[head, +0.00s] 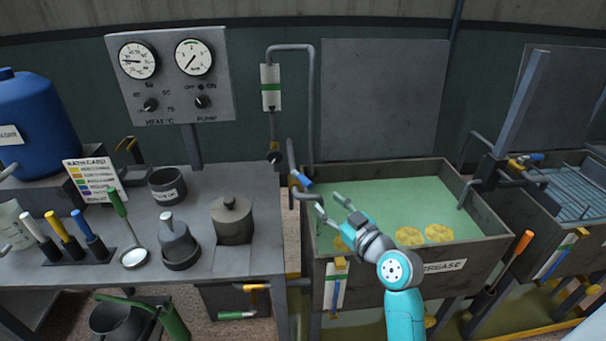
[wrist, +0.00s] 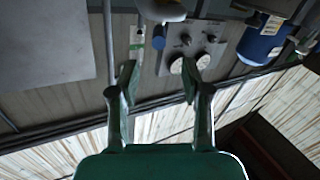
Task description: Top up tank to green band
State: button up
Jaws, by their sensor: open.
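The tank (head: 490,240) labelled "...GREASE" holds pale green liquid (head: 375,185) with several yellowish patches on it. A white gauge strip (head: 336,290) with a blue column is on its front left; its band marks are too small to read surely. A pipe with a blue-handled tap (head: 303,181) stands at the tank's left rim. My gripper (head: 329,203) is open and empty above the tank's left part, just right of and below the tap. In the wrist view, my open fingers (wrist: 158,80) have nothing between them, and a blue round part (wrist: 158,38) shows beyond them.
A bench (head: 255,260) at left carries pots, coloured-handle tools and a card. Behind it stands a gauge panel (head: 170,105) with two dials and knobs. A blue drum (head: 30,120) is far left. A second tank (head: 570,190) with a rack is at right.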

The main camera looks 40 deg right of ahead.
aim_at(313, 188)
jog(key=w, duration=0.3)
jog(key=w+d, duration=0.1)
jog(key=w, duration=0.7)
jog(key=shift+d+r, duration=0.1)
jog(key=shift+d, duration=0.1)
jog(key=shift+s, duration=0.1)
grip_shut()
